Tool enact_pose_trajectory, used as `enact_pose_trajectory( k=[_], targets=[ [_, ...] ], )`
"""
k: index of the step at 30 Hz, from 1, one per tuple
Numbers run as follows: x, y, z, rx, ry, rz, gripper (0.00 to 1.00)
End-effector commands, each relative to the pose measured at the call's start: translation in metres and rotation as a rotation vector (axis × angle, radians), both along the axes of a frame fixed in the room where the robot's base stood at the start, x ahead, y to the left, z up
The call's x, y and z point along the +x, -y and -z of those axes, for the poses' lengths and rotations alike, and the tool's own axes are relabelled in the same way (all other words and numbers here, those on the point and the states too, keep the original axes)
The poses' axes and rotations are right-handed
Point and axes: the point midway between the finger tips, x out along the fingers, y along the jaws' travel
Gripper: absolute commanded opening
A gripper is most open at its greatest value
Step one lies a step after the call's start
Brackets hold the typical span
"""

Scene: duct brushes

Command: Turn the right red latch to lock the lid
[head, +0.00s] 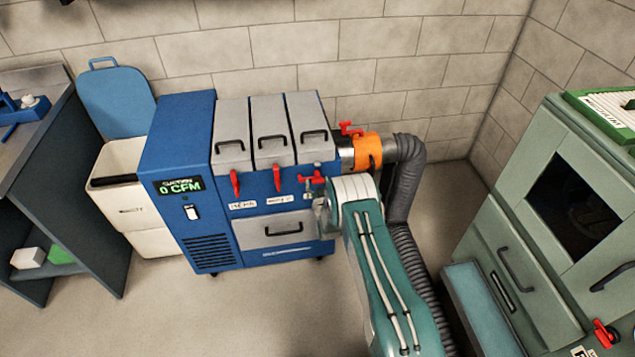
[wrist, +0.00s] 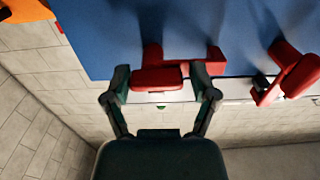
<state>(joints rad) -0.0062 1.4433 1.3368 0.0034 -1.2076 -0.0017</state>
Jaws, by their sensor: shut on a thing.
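The blue suction unit (head: 172,145) carries three grey lids with black handles. The right lid (head: 308,115) is down. The right red latch (head: 308,180) shows on the front face below it, partly hidden by my gripper (head: 321,200). In the wrist view, my gripper (wrist: 162,84) has one finger on each side of the red latch's handle (wrist: 157,79) and is shut on it. A red bar lies crosswise just behind the handle. The left latch (head: 235,182) and middle latch (head: 277,178) hang downward; one neighbouring latch (wrist: 292,72) shows at right in the wrist view.
An orange collar (head: 368,151) with a red lever and a grey hose (head: 405,180) sit right of the unit, close to my arm. A green cabinet (head: 540,220) stands at right. A white bin (head: 125,160) is at left. Floor in front is clear.

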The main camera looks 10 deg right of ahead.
Motion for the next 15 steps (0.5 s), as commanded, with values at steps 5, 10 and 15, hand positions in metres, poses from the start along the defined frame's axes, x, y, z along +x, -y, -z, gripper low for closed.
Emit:
enact_pose_trajectory(
  k=[5,10,15],
  targets=[
    [0.0027,0.0035,-0.0027,0.010,0.003,0.007,0.27],
    [0.0032,0.0044,-0.0036,0.055,0.005,0.009,0.27],
    [0.0037,0.0055,-0.0048,0.154,0.007,0.011,0.28]
  ],
)
